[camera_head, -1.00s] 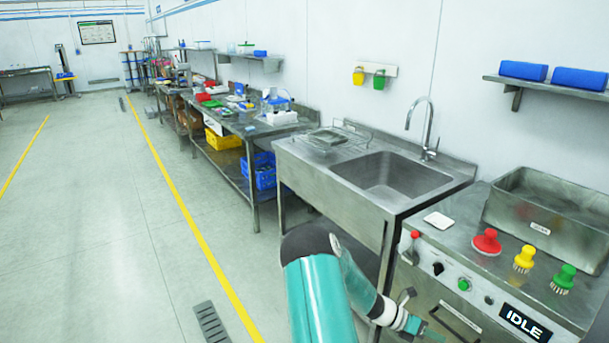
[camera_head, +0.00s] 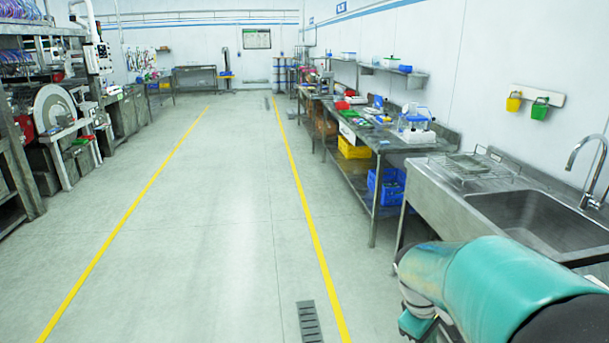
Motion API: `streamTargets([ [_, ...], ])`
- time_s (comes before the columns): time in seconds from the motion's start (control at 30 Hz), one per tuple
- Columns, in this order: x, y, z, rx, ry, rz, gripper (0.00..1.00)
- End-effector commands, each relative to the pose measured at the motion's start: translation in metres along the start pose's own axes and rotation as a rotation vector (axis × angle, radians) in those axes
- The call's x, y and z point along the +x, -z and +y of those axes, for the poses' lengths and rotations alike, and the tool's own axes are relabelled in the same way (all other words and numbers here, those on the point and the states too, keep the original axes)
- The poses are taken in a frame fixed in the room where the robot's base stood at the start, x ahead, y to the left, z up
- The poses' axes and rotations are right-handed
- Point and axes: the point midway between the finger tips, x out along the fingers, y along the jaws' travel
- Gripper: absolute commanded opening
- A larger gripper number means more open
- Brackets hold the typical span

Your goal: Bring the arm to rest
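My arm shows at the bottom right as a large teal link with a dark joint, in front of the lower part of the sink unit. Below its left end, small grey and teal parts seem to belong to my gripper (camera_head: 420,325), cut by the lower edge and partly covered by the link. Its fingers cannot be made out, so whether it is open or shut is not clear. No held object is visible.
The steel sink (camera_head: 530,215) stands close on the right, beside the arm. A workbench (camera_head: 360,150) with a blue crate (camera_head: 387,186) below runs along the right wall. Machinery (camera_head: 60,110) lines the left. The floor aisle (camera_head: 200,200) between yellow lines is clear; a drain grate (camera_head: 309,321) lies in it.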

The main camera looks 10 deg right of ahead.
Motion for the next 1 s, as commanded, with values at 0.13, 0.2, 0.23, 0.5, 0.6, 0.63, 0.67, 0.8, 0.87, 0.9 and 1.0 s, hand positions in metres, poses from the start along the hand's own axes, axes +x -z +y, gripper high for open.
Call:
streamTargets([
  [0.13, -0.047, 0.011, -0.038, 0.113, 0.003, 0.148, 0.0],
  [0.2, -0.067, 0.013, -0.056, 0.165, 0.013, 0.214, 0.0],
  [0.23, -0.075, 0.014, -0.064, 0.187, 0.02, 0.242, 0.0],
  [0.5, -0.138, 0.008, -0.138, 0.365, 0.102, 0.474, 0.0],
  [0.6, -0.153, 0.003, -0.161, 0.417, 0.138, 0.538, 0.0],
  [0.63, -0.156, 0.002, -0.166, 0.429, 0.148, 0.552, 0.0],
  [0.67, -0.159, 0.0, -0.171, 0.439, 0.156, 0.565, 0.0],
  [0.8, -0.165, -0.003, -0.183, 0.468, 0.18, 0.597, 0.0],
  [0.87, -0.166, -0.004, -0.184, 0.472, 0.184, 0.599, 0.0],
  [0.9, -0.166, -0.004, -0.184, 0.473, 0.185, 0.599, 0.0],
  [1.0, -0.165, -0.003, -0.184, 0.472, 0.184, 0.598, 0.0],
])
